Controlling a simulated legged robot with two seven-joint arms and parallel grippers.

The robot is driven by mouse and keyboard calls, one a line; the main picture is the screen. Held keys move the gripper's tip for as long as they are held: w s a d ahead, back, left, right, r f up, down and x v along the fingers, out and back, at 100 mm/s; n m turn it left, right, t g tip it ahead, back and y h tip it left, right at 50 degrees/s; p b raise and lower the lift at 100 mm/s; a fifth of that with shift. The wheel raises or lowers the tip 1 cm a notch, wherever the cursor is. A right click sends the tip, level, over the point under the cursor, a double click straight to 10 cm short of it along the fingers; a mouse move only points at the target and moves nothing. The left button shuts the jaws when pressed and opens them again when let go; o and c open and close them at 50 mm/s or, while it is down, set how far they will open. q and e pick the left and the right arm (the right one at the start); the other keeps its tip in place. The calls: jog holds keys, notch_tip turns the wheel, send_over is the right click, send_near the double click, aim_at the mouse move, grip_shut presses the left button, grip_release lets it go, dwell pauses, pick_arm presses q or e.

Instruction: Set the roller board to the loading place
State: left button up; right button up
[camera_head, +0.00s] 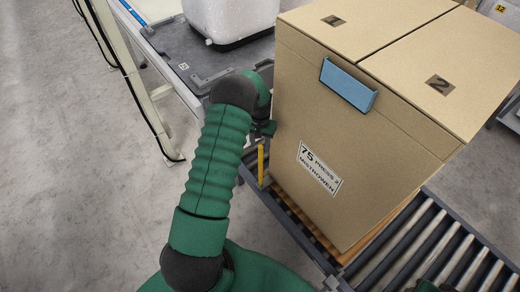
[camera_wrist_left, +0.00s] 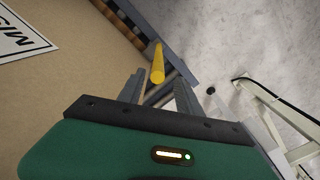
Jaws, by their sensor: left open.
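A wooden board (camera_head: 345,255) lies under a big cardboard box (camera_head: 310,120) on a roller conveyor (camera_head: 455,238); I cannot tell if this is the roller board. A yellow upright handle (camera_head: 261,165) stands at the conveyor's near left side, beside the box. My left gripper (camera_head: 264,128) is just above the handle, close to the box's left face and partly hidden by my arm. In the left wrist view my left gripper (camera_wrist_left: 160,92) is open, and the yellow handle (camera_wrist_left: 157,66) shows between and beyond its fingers, apparently not gripped. My right gripper is not in view.
The box carries a blue plate (camera_head: 348,86) and a printed label (camera_head: 320,168). A grey-topped table (camera_head: 190,55) with a white container (camera_head: 232,15) stands at the back left. The grey floor (camera_head: 75,150) at left is clear. The box wall leaves little room right of my gripper.

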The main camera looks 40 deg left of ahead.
pick_arm(q)
notch_tip(320, 180, up, 11)
jog(key=p, duration=0.1)
jog(key=shift+f, duration=0.15)
jog(key=shift+a, duration=0.15)
